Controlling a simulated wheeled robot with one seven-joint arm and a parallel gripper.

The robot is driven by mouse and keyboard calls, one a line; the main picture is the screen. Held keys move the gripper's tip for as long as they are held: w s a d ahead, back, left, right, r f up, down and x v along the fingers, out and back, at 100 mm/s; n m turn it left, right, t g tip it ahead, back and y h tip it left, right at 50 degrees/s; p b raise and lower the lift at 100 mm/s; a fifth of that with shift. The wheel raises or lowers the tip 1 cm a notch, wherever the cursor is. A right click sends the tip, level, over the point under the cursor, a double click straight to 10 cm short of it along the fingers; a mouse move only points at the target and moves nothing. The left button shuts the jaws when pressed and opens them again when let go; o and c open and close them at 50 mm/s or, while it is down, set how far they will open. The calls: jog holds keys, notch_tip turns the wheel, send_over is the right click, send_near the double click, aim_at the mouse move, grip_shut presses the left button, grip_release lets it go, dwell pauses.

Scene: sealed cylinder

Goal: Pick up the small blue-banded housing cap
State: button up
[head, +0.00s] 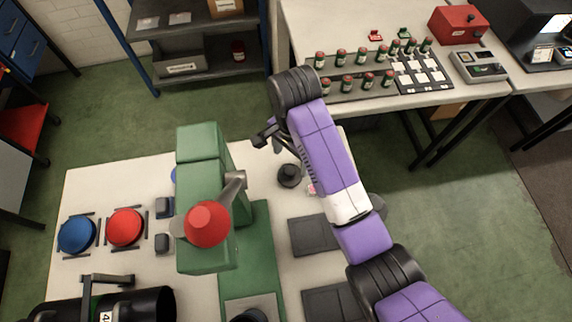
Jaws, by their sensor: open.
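My gripper (266,138) is at the end of my purple arm, over the far side of the white table (95,185). It is open, and nothing shows between its fingers. A dark round knobbed part (289,175) stands on the table just below it in the picture; no blue band can be made out on it. A sliver of a blue thing (173,175) shows at the left edge of the green press, mostly hidden behind it. I cannot tell whether either is the small blue-banded housing cap. My arm hides part of the table's right side.
The green press (200,190) with a red-knobbed lever (207,224) stands mid-table. Left of it are a blue disc (76,233), a red disc (125,227) and a black cylinder (140,306). Dark pads (314,235) lie right. A bench (330,22) with several small bottles stands behind.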

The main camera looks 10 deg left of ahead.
aim_at(290, 170)
jog(key=shift+s+a+f+p, duration=0.15)
jog(key=shift+f+p, duration=0.2)
jog(key=shift+f, duration=1.4)
jog(key=shift+s+a+f+p, duration=0.15)
jog(key=shift+f+p, duration=0.2)
jog(key=shift+f, duration=1.4)
jog(key=shift+d, duration=0.1)
jog(key=c, duration=1.2)
jog(key=shift+r, duration=0.1)
